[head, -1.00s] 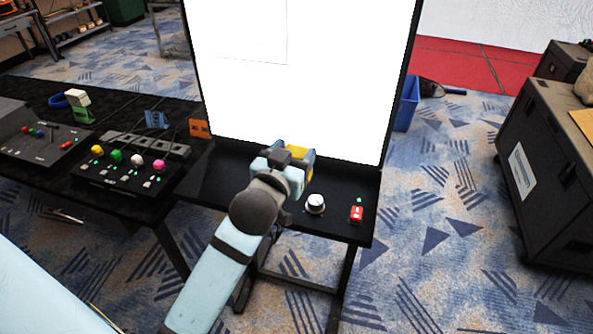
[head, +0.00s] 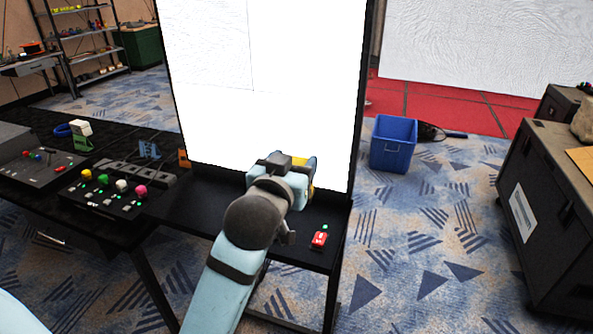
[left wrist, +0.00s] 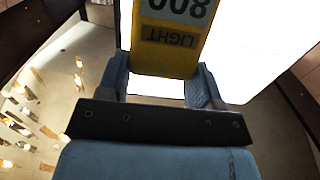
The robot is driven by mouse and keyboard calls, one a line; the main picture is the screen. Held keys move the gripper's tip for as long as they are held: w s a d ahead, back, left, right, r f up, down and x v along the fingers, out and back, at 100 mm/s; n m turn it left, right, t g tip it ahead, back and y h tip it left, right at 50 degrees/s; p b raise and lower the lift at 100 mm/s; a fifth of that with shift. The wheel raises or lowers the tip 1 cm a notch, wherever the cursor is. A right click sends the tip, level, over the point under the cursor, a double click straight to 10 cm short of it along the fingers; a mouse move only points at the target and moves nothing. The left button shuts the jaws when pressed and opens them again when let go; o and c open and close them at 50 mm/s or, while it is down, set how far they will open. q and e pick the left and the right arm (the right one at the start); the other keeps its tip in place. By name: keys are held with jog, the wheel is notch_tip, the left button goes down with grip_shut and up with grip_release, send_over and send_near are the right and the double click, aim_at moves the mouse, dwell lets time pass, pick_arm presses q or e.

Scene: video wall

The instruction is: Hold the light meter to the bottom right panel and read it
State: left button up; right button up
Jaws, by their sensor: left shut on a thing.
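The light meter is a yellow block (head: 300,160) in the head view, mostly hidden by my left gripper (head: 290,176). In the left wrist view, the meter (left wrist: 165,58) has an upside-down LIGHT label and a grey display with an 8 and zeros, cut by the top edge. My left gripper (left wrist: 165,85) is shut on it. The lit white screen stands behind, with faint seams dividing it into panels. The bottom right panel (head: 300,120) is blank white. The meter overlaps its lower edge in the head view; I cannot tell whether they touch. My right gripper is out of view.
A black table (head: 190,212) stands below the screen, with a red switch (head: 319,239) at its right. A console with coloured knobs (head: 112,192) is on the left. A blue bin (head: 393,146) and black case (head: 550,200) stand right, with open carpet between.

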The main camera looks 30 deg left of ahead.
pick_arm(q)
jog(key=b+x, duration=0.2)
jog(key=x, duration=0.8)
jog(key=shift+r, duration=0.2)
dwell(1.3)
jog(key=shift+s, duration=0.15)
dwell(0.4)
